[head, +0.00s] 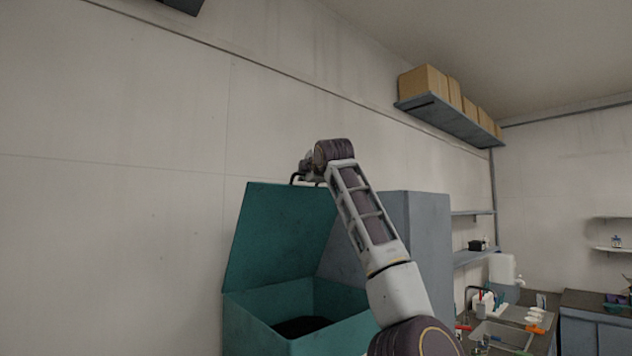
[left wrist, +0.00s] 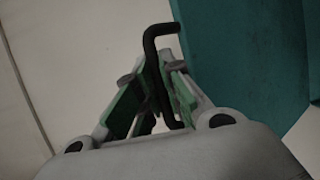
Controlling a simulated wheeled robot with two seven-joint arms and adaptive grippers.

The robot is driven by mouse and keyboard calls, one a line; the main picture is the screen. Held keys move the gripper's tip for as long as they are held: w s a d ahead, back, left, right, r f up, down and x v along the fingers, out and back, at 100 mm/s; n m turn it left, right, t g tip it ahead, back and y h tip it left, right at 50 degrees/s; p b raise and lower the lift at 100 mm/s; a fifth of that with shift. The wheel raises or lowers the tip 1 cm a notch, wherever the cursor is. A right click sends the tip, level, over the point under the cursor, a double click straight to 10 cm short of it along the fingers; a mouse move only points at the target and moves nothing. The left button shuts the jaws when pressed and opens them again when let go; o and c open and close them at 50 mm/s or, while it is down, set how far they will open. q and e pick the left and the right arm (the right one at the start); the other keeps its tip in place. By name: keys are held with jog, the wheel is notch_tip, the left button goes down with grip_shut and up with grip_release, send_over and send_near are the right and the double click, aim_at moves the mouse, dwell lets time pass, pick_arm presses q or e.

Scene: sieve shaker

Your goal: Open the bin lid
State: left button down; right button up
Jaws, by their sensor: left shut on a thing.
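The teal bin (head: 300,342) stands against the wall, with a dark inside showing. Its teal lid (head: 280,235) is raised, tilted up and back toward the wall; it also shows in the left wrist view (left wrist: 240,60). A dark bent handle (head: 295,178) is at the lid's top edge. My left gripper (head: 306,172) is at that edge. In the left wrist view, its green-padded fingers (left wrist: 165,95) are shut on the handle (left wrist: 160,38), which sticks out past them. My right gripper is not in view.
A grey cabinet (head: 425,235) stands right of the bin. A shelf with cardboard boxes (head: 425,83) hangs high on the wall. Farther right is a counter with a sink (head: 500,335) and small items. The wall left of the bin is bare.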

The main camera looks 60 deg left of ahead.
pick_arm(q)
jog(key=shift+a+r, duration=0.15)
jog(key=c, duration=1.5)
grip_release()
jog(key=v, duration=1.2)
